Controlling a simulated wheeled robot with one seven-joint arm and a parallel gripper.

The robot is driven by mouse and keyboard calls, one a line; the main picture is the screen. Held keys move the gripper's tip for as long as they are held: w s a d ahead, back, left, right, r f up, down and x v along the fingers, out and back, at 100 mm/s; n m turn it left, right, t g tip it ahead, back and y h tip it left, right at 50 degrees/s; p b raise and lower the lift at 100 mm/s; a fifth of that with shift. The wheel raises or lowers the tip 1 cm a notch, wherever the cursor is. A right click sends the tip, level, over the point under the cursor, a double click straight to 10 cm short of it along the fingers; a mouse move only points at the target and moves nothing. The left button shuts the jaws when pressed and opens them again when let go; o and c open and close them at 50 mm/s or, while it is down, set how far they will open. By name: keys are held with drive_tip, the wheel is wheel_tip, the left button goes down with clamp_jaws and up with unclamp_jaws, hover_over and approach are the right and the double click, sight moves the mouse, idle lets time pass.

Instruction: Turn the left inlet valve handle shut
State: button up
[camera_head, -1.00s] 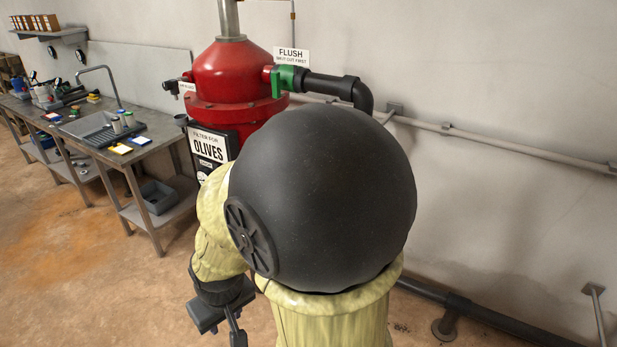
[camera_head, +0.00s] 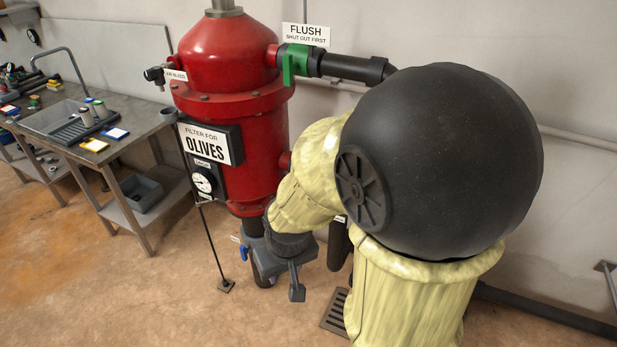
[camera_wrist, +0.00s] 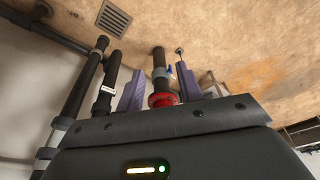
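A small blue handle (camera_head: 243,253) shows low at the foot of the red filter tank (camera_head: 226,60), beside a small white tag. I cannot tell whether it is the left inlet valve handle; no readable inlet label shows. In the wrist view a small blue part (camera_wrist: 170,71) shows beside the dark pipe under a red flange (camera_wrist: 163,99). My gripper (camera_head: 278,280) is low in front of the tank's foot, pointing down. In the wrist view its two fingers (camera_wrist: 159,88) are wide apart, with nothing held. The gripper hides part of the pipework behind it.
A green valve handle (camera_head: 288,68) sits at the top outlet under the FLUSH sign (camera_head: 306,35). A workbench (camera_head: 150,133) stands at the left. A floor drain (camera_head: 335,312) lies near my arm. The floor at lower left is clear.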

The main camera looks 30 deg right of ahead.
drive_tip(key=shift+a, duration=0.1)
drive_tip(key=o, duration=0.3)
drive_tip(key=shift+s, duration=0.1)
drive_tip(key=o, duration=0.4)
drive_tip(key=shift+w+f, duration=0.15)
drive_tip(key=shift+w, duration=0.1)
drive_tip(key=shift+c, duration=0.2)
drive_tip(key=o, duration=0.7)
drive_tip(key=shift+m+t, duration=0.6)
drive_tip(key=shift+t, duration=0.1)
drive_tip(key=w, duration=0.1)
drive_tip(key=w+f+b, duration=0.1)
drive_tip(key=w, duration=0.1)
drive_tip(key=w+f, duration=0.1)
drive_tip(key=shift+w+a+f+b, duration=0.15)
drive_tip(key=shift+w+a+b, duration=0.05)
drive_tip(key=shift+w+b, duration=0.15)
drive_tip(key=w+d+f+m+t+h+b, duration=0.2)
drive_tip(key=w+f+m+h+b, duration=0.1)
drive_tip(key=w, duration=0.4)
drive_tip(key=w+d+f+m+t+h+b, duration=0.2)
drive_tip(key=w+d+f+m+h+b, duration=0.1)
drive_tip(key=w+h, duration=0.3)
drive_tip(key=w+d+f+m+t+h+b, duration=0.3)
drive_tip(key=w+f+h, duration=0.2)
drive_tip(key=w, duration=0.4)
drive_tip(key=shift+f+b, duration=0.2)
drive_tip(key=shift+b, duration=0.15)
